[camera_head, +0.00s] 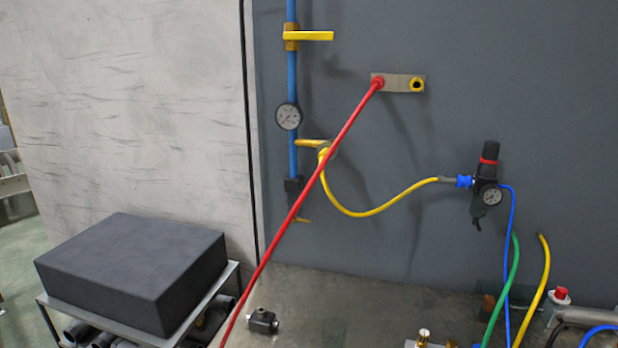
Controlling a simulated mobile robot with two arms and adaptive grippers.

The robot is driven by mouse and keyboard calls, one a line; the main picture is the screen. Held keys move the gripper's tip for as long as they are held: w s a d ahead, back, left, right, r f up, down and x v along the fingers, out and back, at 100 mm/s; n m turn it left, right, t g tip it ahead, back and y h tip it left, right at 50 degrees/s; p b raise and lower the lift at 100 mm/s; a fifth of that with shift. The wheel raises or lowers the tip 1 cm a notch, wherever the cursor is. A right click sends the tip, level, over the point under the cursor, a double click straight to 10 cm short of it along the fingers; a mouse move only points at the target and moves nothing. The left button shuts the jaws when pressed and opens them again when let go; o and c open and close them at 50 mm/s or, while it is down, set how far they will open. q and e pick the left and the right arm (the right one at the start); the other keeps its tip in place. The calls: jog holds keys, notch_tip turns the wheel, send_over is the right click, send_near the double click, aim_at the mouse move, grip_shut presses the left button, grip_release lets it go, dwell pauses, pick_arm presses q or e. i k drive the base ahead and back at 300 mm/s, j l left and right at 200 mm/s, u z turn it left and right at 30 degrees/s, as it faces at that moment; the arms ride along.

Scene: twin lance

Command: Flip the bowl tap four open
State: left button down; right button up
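No label marks a bowl tap four, so I cannot tell which fitting it is. A brass valve (291,38) on the vertical blue pipe (292,75) has a yellow lever (316,36) pointing right, across the pipe. Lower on this pipe is a dark fitting (293,186) with a small yellow part (302,220) below it, partly behind the red hose. On the right, a black regulator (487,165) with a red band and a gauge hangs on the wall; a small dark piece (477,223) shows under it. Neither of my grippers is in view.
A red hose (320,172) runs diagonally from a wall plate (403,83) to the lower left. A yellow hose (363,214) sags towards the regulator. A dark block (135,268) sits on a rack at left. A black fitting (263,321) lies on the grey bench.

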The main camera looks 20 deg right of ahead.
aim_at(477, 225)
jog(key=z, duration=1.45)
